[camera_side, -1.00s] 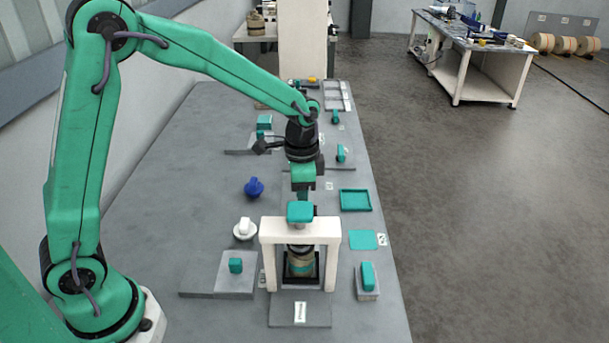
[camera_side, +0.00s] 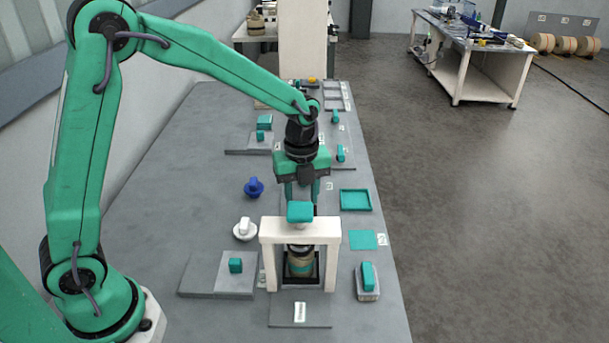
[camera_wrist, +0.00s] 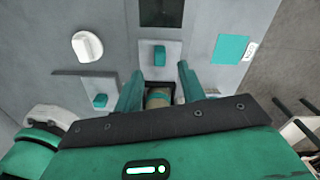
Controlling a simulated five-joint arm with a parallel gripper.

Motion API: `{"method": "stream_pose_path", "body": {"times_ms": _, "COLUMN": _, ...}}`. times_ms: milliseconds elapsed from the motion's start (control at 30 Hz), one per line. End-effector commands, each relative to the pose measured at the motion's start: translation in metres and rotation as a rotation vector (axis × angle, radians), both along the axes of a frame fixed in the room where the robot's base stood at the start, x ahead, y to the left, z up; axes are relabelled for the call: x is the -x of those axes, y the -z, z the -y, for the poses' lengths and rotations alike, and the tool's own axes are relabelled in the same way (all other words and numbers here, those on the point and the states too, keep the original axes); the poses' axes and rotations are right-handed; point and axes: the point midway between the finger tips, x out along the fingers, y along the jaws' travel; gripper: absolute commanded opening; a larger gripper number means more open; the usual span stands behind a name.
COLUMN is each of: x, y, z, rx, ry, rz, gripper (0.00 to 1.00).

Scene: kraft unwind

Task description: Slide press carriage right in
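The press appears to be the white arch (camera_side: 329,268) with a teal block (camera_side: 300,211) on top. A tan roll with a teal band (camera_side: 301,264) stands inside it in a black frame. I cannot tell which part is the carriage. My gripper (camera_side: 302,195) is just behind the arch in the side view, pointing down, with its fingers apart and nothing visibly held. In the wrist view my gripper (camera_wrist: 158,80) has its two teal fingers spread, with the teal block (camera_wrist: 159,55) and part of the roll (camera_wrist: 159,97) showing between them.
A teal block on a grey slab (camera_side: 236,265) and a white knob (camera_side: 244,230) lie left of the arch. On the right are a teal block on a small base (camera_side: 367,277), a teal square (camera_side: 362,240) and a teal tray (camera_side: 356,209). A blue knob (camera_side: 254,188) stands farther back.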

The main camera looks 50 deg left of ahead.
Motion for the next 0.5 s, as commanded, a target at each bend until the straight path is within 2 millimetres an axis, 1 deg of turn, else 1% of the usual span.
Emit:
{"method": "stream_pose_path", "body": {"times_ms": 100, "x": -0.0003, "y": 0.0, "z": -0.0003, "rx": 0.0, "ry": 0.127, "rz": 0.0, "gripper": 0.4}}
{"method": "stream_pose_path", "body": {"times_ms": 200, "x": -0.0004, "y": 0.0, "z": -0.0005, "rx": 0.0, "ry": 0.204, "rz": 0.0, "gripper": 0.4}}
{"method": "stream_pose_path", "body": {"times_ms": 300, "x": -0.0004, "y": 0.0, "z": -0.0006, "rx": 0.0, "ry": 0.249, "rz": 0.0, "gripper": 0.4}}
{"method": "stream_pose_path", "body": {"times_ms": 500, "x": -0.0005, "y": 0.0001, "z": -0.0005, "rx": 0.0, "ry": 0.269, "rz": 0.0, "gripper": 0.4}}
